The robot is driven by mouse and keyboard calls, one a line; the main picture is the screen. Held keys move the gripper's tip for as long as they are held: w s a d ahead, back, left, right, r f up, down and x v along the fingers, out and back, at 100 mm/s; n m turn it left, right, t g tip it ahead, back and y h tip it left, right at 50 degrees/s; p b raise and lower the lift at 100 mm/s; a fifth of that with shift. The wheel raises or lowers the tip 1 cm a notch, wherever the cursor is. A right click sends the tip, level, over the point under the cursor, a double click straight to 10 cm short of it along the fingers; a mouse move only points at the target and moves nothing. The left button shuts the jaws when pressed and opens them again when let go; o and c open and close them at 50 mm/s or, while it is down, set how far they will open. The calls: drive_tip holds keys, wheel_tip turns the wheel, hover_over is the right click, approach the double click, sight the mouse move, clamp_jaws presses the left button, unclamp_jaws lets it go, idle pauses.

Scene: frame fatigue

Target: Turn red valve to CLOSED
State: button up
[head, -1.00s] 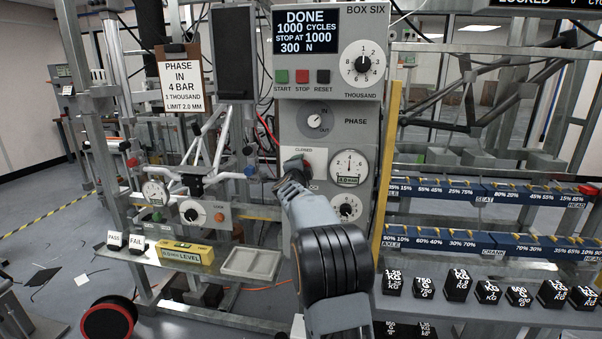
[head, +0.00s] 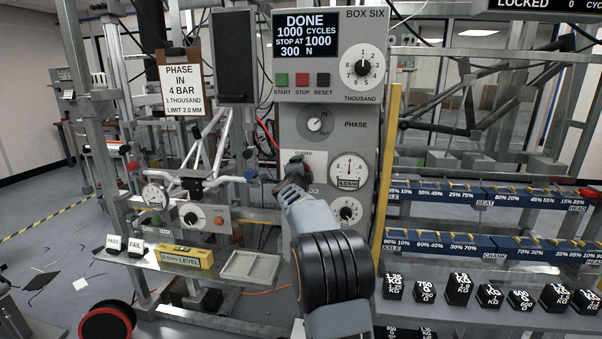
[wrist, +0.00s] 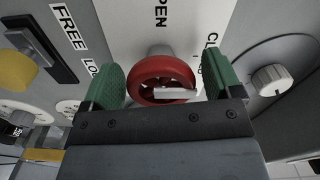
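My gripper (wrist: 163,82) has green finger pads on both sides of the wheel, spread apart. A narrow gap shows at the right pad; contact at the left is unclear. In the head view my gripper (head: 297,168) is at the panel just below the "CLOSED" label and hides most of the valve.
A pressure gauge (head: 348,170) and a lower dial (head: 346,211) sit right of my arm. The phase dial (head: 315,124) is above. A yellow upright (head: 386,170) borders the box at the right. A shelf with a yellow level (head: 186,256) is at left.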

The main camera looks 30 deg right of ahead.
drive_tip(key=shift+o, duration=0.3)
drive_tip(key=shift+s+a, duration=0.1)
drive_tip(key=v, duration=1.3)
drive_tip(key=shift+s+a+b, duration=0.25)
drive_tip(key=shift+b, duration=0.05)
